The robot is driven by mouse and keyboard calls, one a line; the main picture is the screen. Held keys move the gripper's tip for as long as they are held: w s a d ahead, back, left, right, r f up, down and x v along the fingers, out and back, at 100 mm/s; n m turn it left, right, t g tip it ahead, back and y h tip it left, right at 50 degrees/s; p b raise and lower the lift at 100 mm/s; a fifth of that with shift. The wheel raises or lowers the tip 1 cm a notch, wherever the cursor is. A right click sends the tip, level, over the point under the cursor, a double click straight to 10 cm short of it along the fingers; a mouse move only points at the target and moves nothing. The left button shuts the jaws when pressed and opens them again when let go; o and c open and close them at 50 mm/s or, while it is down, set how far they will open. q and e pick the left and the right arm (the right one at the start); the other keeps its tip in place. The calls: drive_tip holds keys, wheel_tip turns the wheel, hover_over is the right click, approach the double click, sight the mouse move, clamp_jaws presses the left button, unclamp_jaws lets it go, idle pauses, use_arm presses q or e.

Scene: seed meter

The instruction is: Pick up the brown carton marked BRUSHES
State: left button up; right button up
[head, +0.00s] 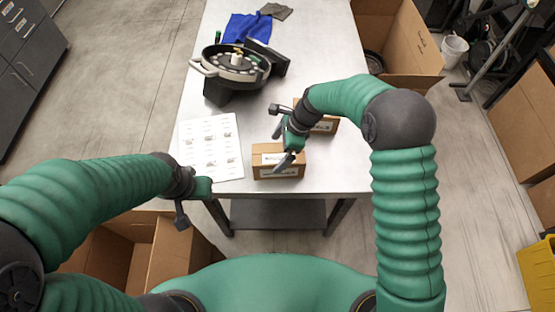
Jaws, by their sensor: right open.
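Two small brown cartons with white labels stand on the metal table (322,178). The nearer carton (268,172) is at the table's front edge. The farther carton (327,125) is behind my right wrist and partly hidden by it. The print on both labels is too small to read, so I cannot tell which is marked BRUSHES. My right gripper (281,146) is open and empty, over the back of the nearer carton; I cannot tell whether it touches. My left gripper (188,208) is off the table's front left corner, away from both cartons, its jaws unclear.
A white printed sheet (210,148) lies left of the nearer carton. A round black seed meter (232,70) stands farther back, with a blue cloth (245,28) behind it. Open cardboard boxes stand on the floor at front left (160,255) and back right (415,60).

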drive_tip(key=shift+w+a+f, duration=0.1)
drive_tip(key=shift+w+f, duration=0.1)
drive_tip(key=shift+f, duration=0.4)
drive_tip(key=shift+w+a+f, duration=0.1)
drive_tip(key=shift+w+f, duration=0.05)
drive_tip(key=shift+f, duration=0.4)
drive_tip(key=f, duration=0.1)
drive_tip(key=f+p, duration=0.1)
drive_tip(key=s+f, duration=0.1)
drive_tip(key=shift+a+f, duration=0.25)
drive_tip(key=shift+f, duration=0.15)
drive_tip(key=shift+a+f, duration=0.1)
drive_tip(key=shift+f, duration=0.15)
use_arm(q)
drive_tip(key=shift+w+d+r, duration=0.15)
drive_tip(key=shift+w+r, duration=0.15)
drive_tip(key=shift+r, duration=0.45)
use_arm(e)
drive_tip(key=shift+a+f, duration=0.1)
drive_tip(key=shift+a, duration=0.05)
drive_tip(key=c, duration=0.5)
drive_tip(key=shift+w, duration=0.1)
drive_tip(key=c, duration=1.6)
use_arm(q)
drive_tip(key=shift+w, duration=0.1)
